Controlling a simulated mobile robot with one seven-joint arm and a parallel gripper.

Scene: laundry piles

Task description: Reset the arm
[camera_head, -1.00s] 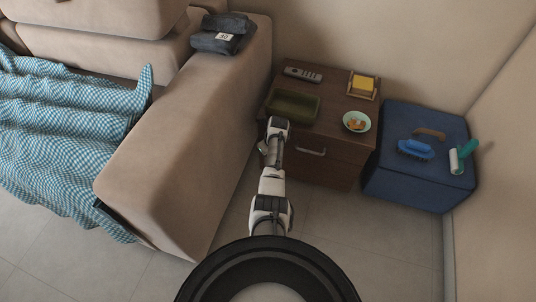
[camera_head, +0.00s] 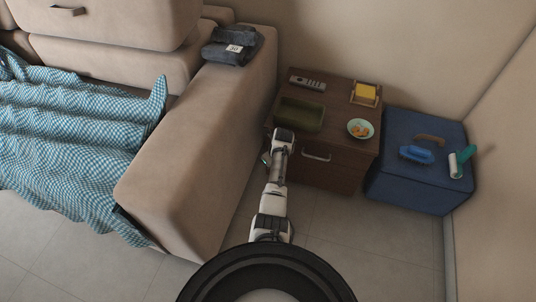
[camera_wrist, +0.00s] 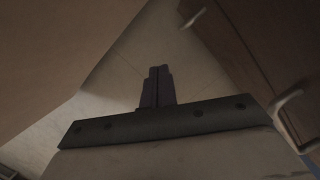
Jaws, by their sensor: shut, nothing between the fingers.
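My arm reaches forward from my base between the beige sofa (camera_head: 200,130) and the wooden nightstand (camera_head: 335,170). In the wrist view my gripper (camera_wrist: 157,72) is shut, its two dark fingers together with nothing between them. It points at bare floor tiles. The nightstand front and a handle (camera_wrist: 287,98) show at the right of that view, and a sofa side fills the left. In the head view the fingers are hidden behind my arm.
On the nightstand are a green tray (camera_head: 300,116), a remote (camera_head: 307,83), a bowl (camera_head: 360,129) and a yellow block in a holder (camera_head: 365,92). Folded dark cloth (camera_head: 233,45) lies on the sofa arm; a checked blanket (camera_head: 70,140) covers the seat.

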